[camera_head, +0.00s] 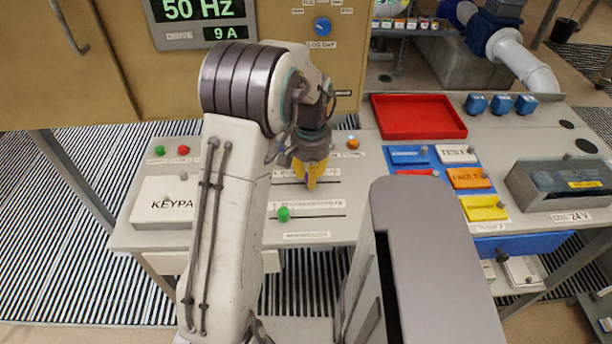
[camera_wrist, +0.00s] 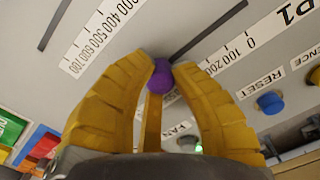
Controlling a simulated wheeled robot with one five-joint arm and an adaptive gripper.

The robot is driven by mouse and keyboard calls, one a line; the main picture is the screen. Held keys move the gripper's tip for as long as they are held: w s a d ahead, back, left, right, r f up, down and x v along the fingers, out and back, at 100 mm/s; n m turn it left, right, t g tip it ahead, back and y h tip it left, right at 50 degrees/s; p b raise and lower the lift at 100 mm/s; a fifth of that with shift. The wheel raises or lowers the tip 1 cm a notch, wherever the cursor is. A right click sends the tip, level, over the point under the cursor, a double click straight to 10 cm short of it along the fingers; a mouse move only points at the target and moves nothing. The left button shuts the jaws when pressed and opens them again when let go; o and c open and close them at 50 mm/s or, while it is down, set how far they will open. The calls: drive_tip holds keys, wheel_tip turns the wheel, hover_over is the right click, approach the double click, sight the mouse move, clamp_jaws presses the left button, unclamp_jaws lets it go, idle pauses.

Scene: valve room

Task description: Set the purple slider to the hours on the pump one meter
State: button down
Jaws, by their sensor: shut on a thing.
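My gripper (camera_head: 311,184) points down at the slider panel, its yellow fingers shut. In the wrist view, my gripper (camera_wrist: 162,72) has its fingertips closed on both sides of the purple slider knob (camera_wrist: 161,77). The knob sits on a dark slot (camera_wrist: 208,31) that runs to the upper right. Beside it is a number scale (camera_wrist: 240,47) showing 0, 100 and 200 near a P1 label. My right finger covers more of that scale, so the knob's exact reading is hidden. The head view hides the purple knob behind my gripper. No pump one hours meter is readable.
A green slider knob (camera_head: 284,213) stands on the nearer slot. A drive display (camera_head: 202,10) reads 50 Hz and 9 A. A red tray (camera_head: 418,116) and a blue button board (camera_head: 445,178) lie to the right. Another scale (camera_wrist: 100,35) ends at 700 in the wrist view.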

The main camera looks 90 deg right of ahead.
drive_tip(key=c, duration=1)
unclamp_jaws()
drive_tip(key=shift+c, duration=0.2)
wheel_tip(320, 180, up, 12)
